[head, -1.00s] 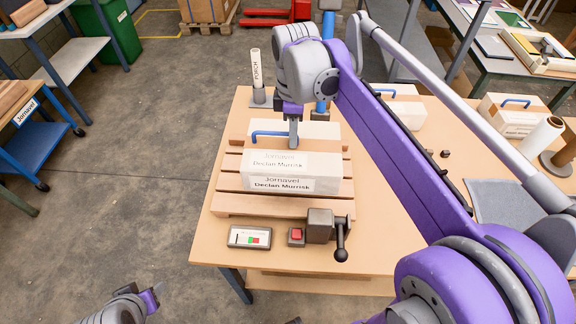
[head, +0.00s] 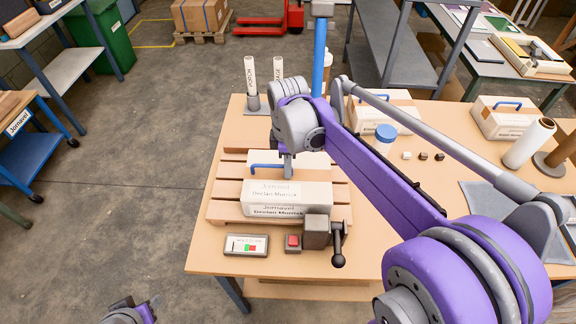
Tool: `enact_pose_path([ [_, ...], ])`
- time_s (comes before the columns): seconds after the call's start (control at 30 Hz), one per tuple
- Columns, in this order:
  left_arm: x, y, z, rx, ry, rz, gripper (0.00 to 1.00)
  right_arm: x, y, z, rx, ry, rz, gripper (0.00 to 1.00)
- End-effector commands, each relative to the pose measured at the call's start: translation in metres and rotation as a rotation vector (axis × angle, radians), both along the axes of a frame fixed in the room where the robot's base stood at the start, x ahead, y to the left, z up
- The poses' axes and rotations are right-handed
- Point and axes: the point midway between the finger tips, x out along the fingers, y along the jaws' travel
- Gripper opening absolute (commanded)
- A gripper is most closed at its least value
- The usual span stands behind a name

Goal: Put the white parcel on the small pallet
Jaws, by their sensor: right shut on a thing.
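The white parcel (head: 315,192), labelled Jornavel Declan Murrisk, is over the slatted wooden small pallet (head: 225,209) on the table. It has a blue handle (head: 266,166) on top. My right gripper (head: 289,174) points down at the handle and is shut on the parcel there; its fingertips are partly hidden. The parcel looks level and very low over the slats. I cannot tell whether its underside touches them. Part of my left gripper (head: 148,310) shows at the bottom left edge, away from the table; its jaws are not clear.
A small clamp (head: 317,232) with a lever, a red button box (head: 292,243) and a control panel (head: 246,244) sit close in front of the pallet. Labelled tubes (head: 251,78) stand behind it. More handled parcels (head: 503,118) and a film roll (head: 528,144) are at right.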

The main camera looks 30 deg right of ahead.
Motion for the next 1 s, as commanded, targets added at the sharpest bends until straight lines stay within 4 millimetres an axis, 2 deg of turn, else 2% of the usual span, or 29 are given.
enact_pose_path([
  [0.17,-0.001,0.0,-0.003,0.0,0.002,0.0,0.5,0.0,0.0,-0.003,0.0,0.0,0.0,0.0],
  [0.2,-0.001,0.0,-0.003,0.0,0.002,0.0,0.5,0.0,0.0,-0.004,0.0,0.0,0.0,0.15],
  [0.37,-0.001,0.0,-0.002,0.0,0.002,0.0,0.5,0.0,0.0,-0.003,0.0,0.0,0.0,0.43],
  [0.63,-0.001,0.0,-0.002,0.0,0.002,0.0,0.5,0.0,0.0,-0.002,0.0,0.0,0.0,0.43],
  [0.77,0.001,0.0,0.001,0.0,-0.001,0.0,0.5,0.0,0.0,0.006,0.0,0.0,0.0,0.43],
  [0.87,0.001,0.0,0.003,0.0,-0.002,0.0,0.5,0.0,0.0,0.021,0.0,0.0,0.0,0.43],
  [1.0,0.003,0.0,0.006,0.0,-0.005,0.0,0.5,0.0,0.0,0.052,0.0,0.0,0.0,0.43],
])
